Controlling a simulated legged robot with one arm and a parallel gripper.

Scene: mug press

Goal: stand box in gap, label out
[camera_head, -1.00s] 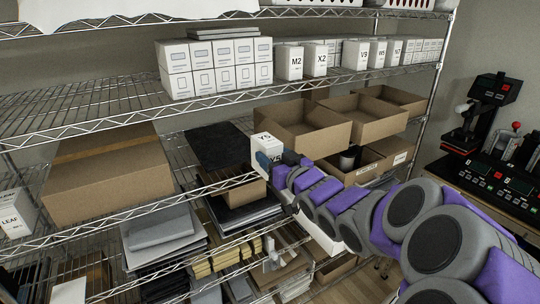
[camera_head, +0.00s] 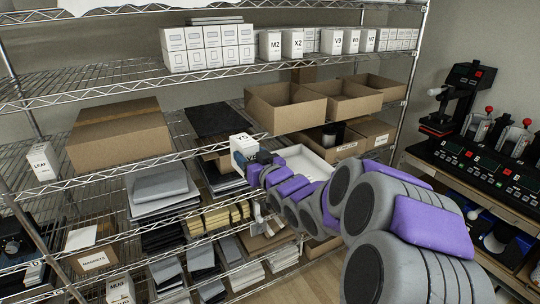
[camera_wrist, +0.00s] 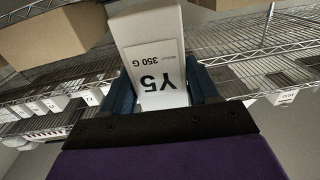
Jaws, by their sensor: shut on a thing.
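A white box marked Y5 (camera_head: 243,145) is held in my gripper (camera_head: 254,164), in front of the shelving and below the upper shelf. In the wrist view the box (camera_wrist: 148,22) sits between the two blue fingers of my gripper (camera_wrist: 161,90), its Y5 350 G label facing the camera and upside down in the picture. On the upper shelf stands a row of labelled white boxes, with M2 (camera_head: 270,46) and X2 (camera_head: 292,43) on the left and V9 (camera_head: 331,41) to the right. A narrow gap lies between X2 and V9.
Open cardboard trays (camera_head: 286,108) stand below the boxes on the right. A large cardboard box (camera_head: 118,142) is on the left. Wire shelf edges run across the view. A black press (camera_head: 462,95) stands on a bench at the right.

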